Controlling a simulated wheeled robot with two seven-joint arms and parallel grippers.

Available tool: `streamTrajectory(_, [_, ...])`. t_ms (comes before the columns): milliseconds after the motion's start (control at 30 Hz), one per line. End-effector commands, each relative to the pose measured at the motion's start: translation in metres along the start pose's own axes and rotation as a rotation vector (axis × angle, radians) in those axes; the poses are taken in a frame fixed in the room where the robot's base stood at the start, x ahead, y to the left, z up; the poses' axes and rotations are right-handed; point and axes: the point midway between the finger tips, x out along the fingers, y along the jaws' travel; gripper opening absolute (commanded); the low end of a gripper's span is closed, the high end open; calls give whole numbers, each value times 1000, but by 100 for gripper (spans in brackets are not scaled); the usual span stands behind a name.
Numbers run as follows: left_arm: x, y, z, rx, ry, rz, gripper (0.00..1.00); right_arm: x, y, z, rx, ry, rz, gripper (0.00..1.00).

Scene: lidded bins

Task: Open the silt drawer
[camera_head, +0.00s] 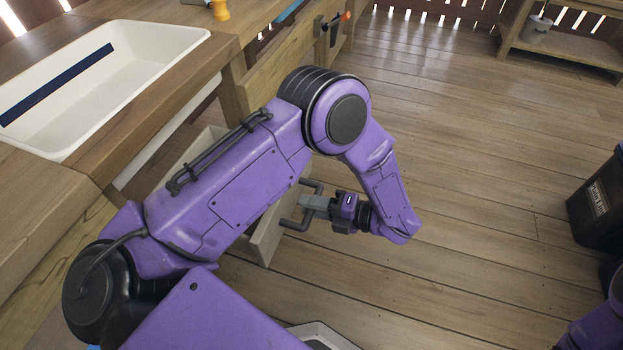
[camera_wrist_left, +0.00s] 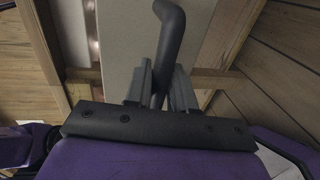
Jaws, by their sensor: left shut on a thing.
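The drawer (camera_head: 266,240) under the sink counter stands pulled out, its pale front panel away from the cabinet. No label on it is readable, and my left arm hides much of its inside. Its dark bar handle (camera_head: 289,224) sticks out from the front. My left gripper (camera_head: 314,202) is shut on the handle. In the left wrist view the handle (camera_wrist_left: 173,38) runs between the two fingers of the gripper (camera_wrist_left: 160,88), with the pale drawer front (camera_wrist_left: 125,38) behind it. My right gripper is out of view.
A white sink (camera_head: 150,50) with a dark blue strip is set in the wooden counter (camera_head: 40,195) at left. A black bin (camera_head: 597,205) stands at the right edge. The plank floor between is clear.

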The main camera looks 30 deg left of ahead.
Motion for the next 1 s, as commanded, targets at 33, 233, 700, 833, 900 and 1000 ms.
streamTrajectory(33, [0,0,0,-1,2,0,0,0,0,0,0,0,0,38])
streamTrajectory(233, [-1,0,0,-1,1,0,30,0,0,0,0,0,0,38])
streamTrajectory(700, [-19,0,1,-2,-5,0,42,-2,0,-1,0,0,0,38])
streamTrajectory(833, [-52,0,1,-4,-7,-1,42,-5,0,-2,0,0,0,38])
streamTrajectory(900, [-70,0,1,-5,-7,0,42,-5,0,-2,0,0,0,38])
streamTrajectory(1000, [-89,-1,0,1,-4,0,42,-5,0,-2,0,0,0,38])
